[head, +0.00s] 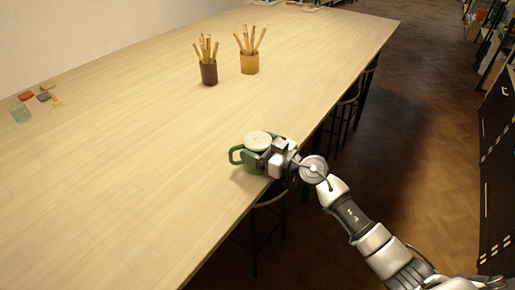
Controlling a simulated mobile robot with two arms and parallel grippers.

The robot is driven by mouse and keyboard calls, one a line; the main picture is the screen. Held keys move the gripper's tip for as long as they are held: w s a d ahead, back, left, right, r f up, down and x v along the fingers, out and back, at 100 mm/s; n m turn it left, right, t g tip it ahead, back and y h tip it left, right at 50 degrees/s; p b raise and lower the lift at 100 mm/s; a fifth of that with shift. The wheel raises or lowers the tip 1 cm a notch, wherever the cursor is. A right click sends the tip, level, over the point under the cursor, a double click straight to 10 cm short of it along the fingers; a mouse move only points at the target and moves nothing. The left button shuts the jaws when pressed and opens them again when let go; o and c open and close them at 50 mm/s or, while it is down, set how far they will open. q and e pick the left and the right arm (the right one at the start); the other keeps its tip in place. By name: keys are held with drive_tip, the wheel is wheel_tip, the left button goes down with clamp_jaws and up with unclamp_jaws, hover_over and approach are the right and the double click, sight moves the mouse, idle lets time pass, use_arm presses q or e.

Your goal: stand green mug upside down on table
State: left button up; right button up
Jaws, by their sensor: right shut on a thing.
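The green mug (252,167) is at the right edge of the long wooden table (150,150). Its handle points left. A pale, flat round face is on top and looks like its base, so the mug appears upside down. My right gripper (264,160) is shut on the mug's right side, with the arm coming in from the lower right. The mug is on or just above the tabletop; I cannot tell if it touches. My left gripper is not in view.
A dark cup of wooden tools (209,74) and a yellow cup of tools (249,64) stand farther back. Small coloured pieces (43,96) and a pale green piece (20,113) lie at the far left. Stools stand under the right edge. The table's middle is clear.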

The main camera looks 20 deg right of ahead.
drive_tip(key=o, duration=1)
drive_tip(key=shift+f, duration=0.1)
drive_tip(key=shift+s+d, duration=0.1)
drive_tip(key=v, duration=1.1)
drive_tip(key=shift+s+d+b, duration=0.3)
drive_tip(key=shift+b, duration=0.05)
